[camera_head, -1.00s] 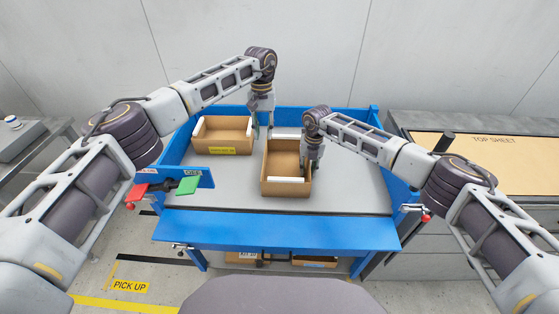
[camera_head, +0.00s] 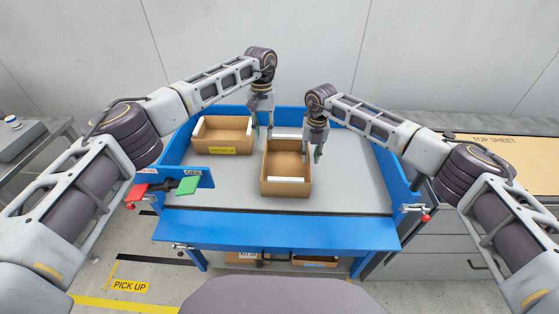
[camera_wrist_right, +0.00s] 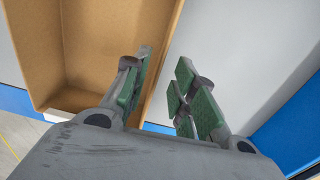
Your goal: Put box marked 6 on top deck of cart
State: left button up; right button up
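The blue cart has a grey top deck (camera_head: 345,185). An open cardboard box (camera_head: 287,160) with white strips inside stands near the middle of the deck; no number shows on it. A second open box (camera_head: 222,133) with a yellow label too small to read stands at the deck's back left. My left gripper (camera_head: 263,126) is between the two boxes, its fingers apart. My right gripper (camera_head: 313,147) is open at the middle box's right side. In the right wrist view, its green-padded fingers (camera_wrist_right: 163,88) are apart and appear around the right wall of the box (camera_wrist_right: 95,45).
Boxes (camera_head: 245,258) sit on the cart's lower shelf, partly hidden. A counter marked TOP SHEET (camera_head: 495,150) stands at right. A floor sign reads PICK UP (camera_head: 130,286).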

jog(key=shift+d+r, duration=0.1)
jog(key=shift+r, duration=2.45)
